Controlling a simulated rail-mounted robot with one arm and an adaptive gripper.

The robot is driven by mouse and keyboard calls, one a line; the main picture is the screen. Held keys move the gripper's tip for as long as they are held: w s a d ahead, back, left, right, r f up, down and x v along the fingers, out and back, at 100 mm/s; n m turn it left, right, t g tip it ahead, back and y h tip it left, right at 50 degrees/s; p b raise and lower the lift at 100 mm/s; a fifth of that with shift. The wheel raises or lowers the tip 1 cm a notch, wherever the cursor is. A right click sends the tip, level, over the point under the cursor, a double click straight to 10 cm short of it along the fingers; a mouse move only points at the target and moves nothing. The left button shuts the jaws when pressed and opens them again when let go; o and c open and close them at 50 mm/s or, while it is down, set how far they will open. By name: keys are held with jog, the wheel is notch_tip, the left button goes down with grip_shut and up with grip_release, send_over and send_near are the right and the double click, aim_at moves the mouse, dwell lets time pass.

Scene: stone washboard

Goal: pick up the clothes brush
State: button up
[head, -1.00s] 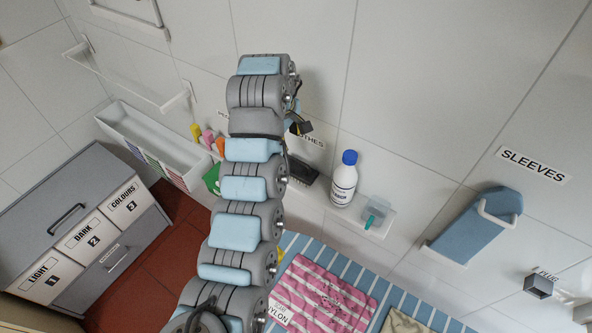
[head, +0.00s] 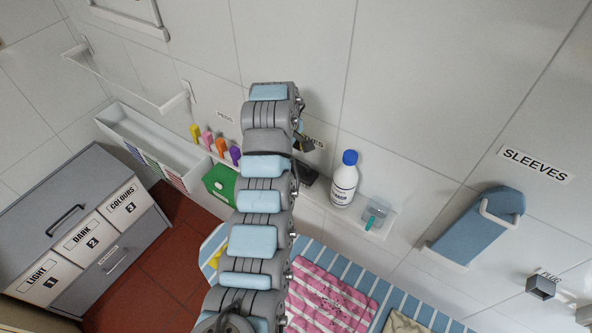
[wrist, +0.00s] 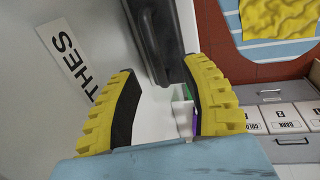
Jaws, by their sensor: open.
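The clothes brush (wrist: 160,38) is a long dark object on the white shelf, at the upper middle of the wrist view. In the head view only a dark part of the brush (head: 309,178) shows beside my arm, on the shelf against the wall. My gripper (wrist: 160,66) is open, with one yellow-and-black finger on each side of the brush's near end in the wrist view. I cannot tell whether the fingers touch it. In the head view my gripper (head: 304,143) shows just above the brush, mostly hidden by my arm.
A white bottle with a blue cap (head: 344,180) stands right of the brush. A clear box (head: 378,213) is further right. Coloured pegs (head: 221,147) and a green box (head: 220,184) are to the left. A wall label (wrist: 68,62) is close to the left finger.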

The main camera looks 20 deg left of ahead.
aim_at(296, 168)
jog(key=shift+f, duration=0.1)
jog(key=shift+w+d+f+p, duration=0.1)
jog(key=shift+w+f+p, duration=0.15)
jog(key=shift+f, duration=0.3)
jog(key=shift+w+d+f+p, duration=0.15)
jog(key=shift+f+p, duration=0.2)
jog(key=shift+f, duration=0.2)
jog(key=shift+w+a+f, duration=0.1)
jog(key=shift+w+f, duration=0.05)
jog(key=shift+f, duration=0.45)
jog(key=shift+w+f, duration=0.1)
jog(key=shift+f, duration=0.5)
grip_shut()
